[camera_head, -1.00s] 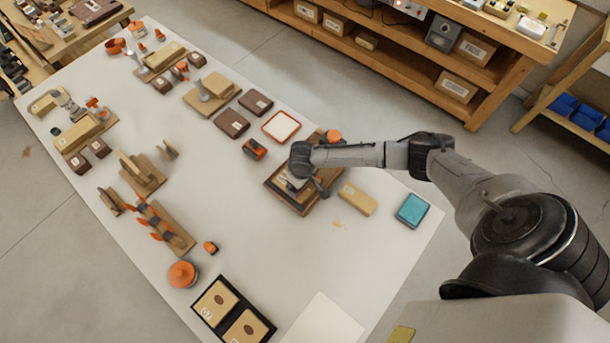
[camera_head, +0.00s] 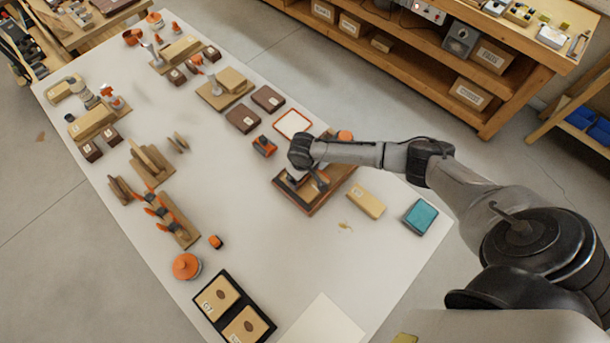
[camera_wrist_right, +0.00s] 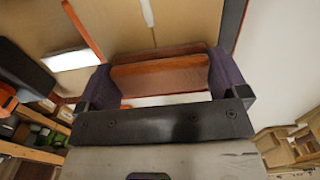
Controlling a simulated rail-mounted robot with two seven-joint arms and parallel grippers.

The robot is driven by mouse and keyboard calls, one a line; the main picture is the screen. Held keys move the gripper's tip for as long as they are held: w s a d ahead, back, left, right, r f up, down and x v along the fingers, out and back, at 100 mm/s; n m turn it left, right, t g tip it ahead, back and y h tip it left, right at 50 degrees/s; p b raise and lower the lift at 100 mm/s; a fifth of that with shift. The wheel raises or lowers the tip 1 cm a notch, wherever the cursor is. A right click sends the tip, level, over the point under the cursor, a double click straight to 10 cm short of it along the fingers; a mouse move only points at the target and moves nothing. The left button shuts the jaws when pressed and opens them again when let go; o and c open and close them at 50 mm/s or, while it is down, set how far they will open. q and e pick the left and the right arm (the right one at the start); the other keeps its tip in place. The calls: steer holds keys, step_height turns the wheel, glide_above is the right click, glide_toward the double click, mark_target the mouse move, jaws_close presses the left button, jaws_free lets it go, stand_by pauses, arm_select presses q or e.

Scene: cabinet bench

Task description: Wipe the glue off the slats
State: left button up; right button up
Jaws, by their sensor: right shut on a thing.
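My right gripper (camera_head: 303,178) is over a brown-rimmed wooden piece (camera_head: 312,206) on the white table, and mostly hides it in the head view. In the right wrist view, the two dark fingers (camera_wrist_right: 165,85) are shut on a reddish-brown wooden bar (camera_wrist_right: 160,76). The underside of this bar is hidden. A tan panel (camera_wrist_right: 190,20) lies beyond it, with an orange-red strip (camera_wrist_right: 85,30) and a pale strip (camera_wrist_right: 148,12). I cannot tell whether any of these carries glue. My left gripper is in neither view.
A tan block (camera_head: 366,200) and a teal pad (camera_head: 421,216) lie right of the piece. A red-rimmed white tray (camera_head: 308,124) and an orange-and-black item (camera_head: 264,146) are close behind and left. Bare table (camera_head: 260,240) lies in front; a small yellowish mark (camera_head: 345,226) is there.

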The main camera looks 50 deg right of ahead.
steer(key=shift+w, duration=0.15)
steer(key=shift+w+b, duration=0.3)
steer(key=shift+w, duration=0.35)
steer(key=shift+w+f, duration=0.1)
steer(key=shift+w, duration=0.15)
steer(key=shift+w, duration=0.1)
steer(key=shift+w+b, duration=0.45)
steer(key=shift+w, duration=0.45)
steer(key=shift+s, duration=0.1)
